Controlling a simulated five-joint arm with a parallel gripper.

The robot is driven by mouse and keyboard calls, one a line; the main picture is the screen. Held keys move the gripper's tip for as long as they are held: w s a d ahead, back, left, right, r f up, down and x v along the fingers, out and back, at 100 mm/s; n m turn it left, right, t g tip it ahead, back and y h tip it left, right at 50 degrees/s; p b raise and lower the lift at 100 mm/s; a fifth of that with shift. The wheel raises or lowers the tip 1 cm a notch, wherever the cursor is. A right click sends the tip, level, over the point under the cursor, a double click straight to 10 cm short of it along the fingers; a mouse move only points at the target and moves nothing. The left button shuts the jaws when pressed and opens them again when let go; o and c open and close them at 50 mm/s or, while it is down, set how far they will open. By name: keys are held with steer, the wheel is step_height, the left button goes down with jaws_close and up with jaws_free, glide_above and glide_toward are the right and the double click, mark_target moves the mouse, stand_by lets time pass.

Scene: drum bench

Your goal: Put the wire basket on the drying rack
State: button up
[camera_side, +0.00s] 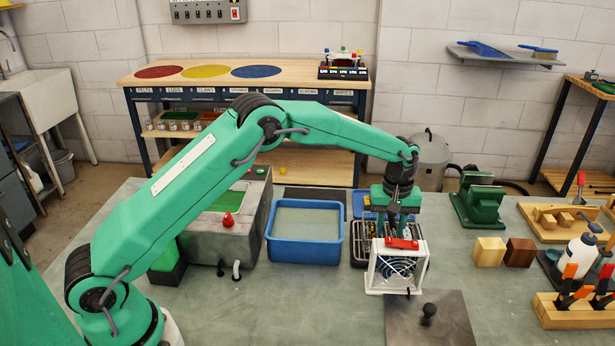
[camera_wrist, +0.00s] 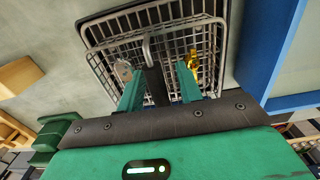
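The wire basket (camera_wrist: 120,36) is a dark-rimmed grey mesh basket with metal and gold-coloured pieces inside. It also shows in the side view (camera_side: 357,251), partly hidden behind a white fan unit. My gripper (camera_wrist: 160,88) is over the basket, its two green fingers apart. A dark upright piece with a grey hooked top stands between them, with gaps showing on both sides; it looks like the basket's handle. In the side view my gripper (camera_side: 399,225) points down, its tips partly hidden by the fan unit. I cannot make out a drying rack for certain.
The white fan unit (camera_side: 378,275) with a red top stands close in front of the basket. A blue tub (camera_side: 305,254) is to its left. A dark plate with a black knob (camera_side: 428,313) lies in front. Wooden blocks (camera_side: 488,251) and a green vise (camera_side: 479,204) are right.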

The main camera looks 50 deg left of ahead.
mark_target(391, 217)
step_height(391, 217, up, 12)
steer(key=shift+r, duration=0.1)
stand_by(0.8)
steer(key=shift+s, duration=0.1)
stand_by(0.4)
steer(key=s+a+r+m+t, duration=0.2)
steer(key=s+a+r, duration=0.2)
steer(key=s+r, duration=0.4)
steer(key=s+a+r+m+t, duration=0.1)
steer(key=s+a+r+m, duration=0.3)
steer(key=s, duration=0.6)
steer(key=s+a+f+m+t, duration=0.1)
steer(key=s+f, duration=0.1)
steer(key=s, duration=0.7)
steer(key=s+a+f+m+t, duration=0.1)
steer(key=s+m, duration=0.1)
steer(key=s, duration=0.7)
steer(key=shift+s+a+f+t, duration=0.2)
steer(key=shift+a+f+t, duration=0.1)
steer(key=shift+f, duration=0.1)
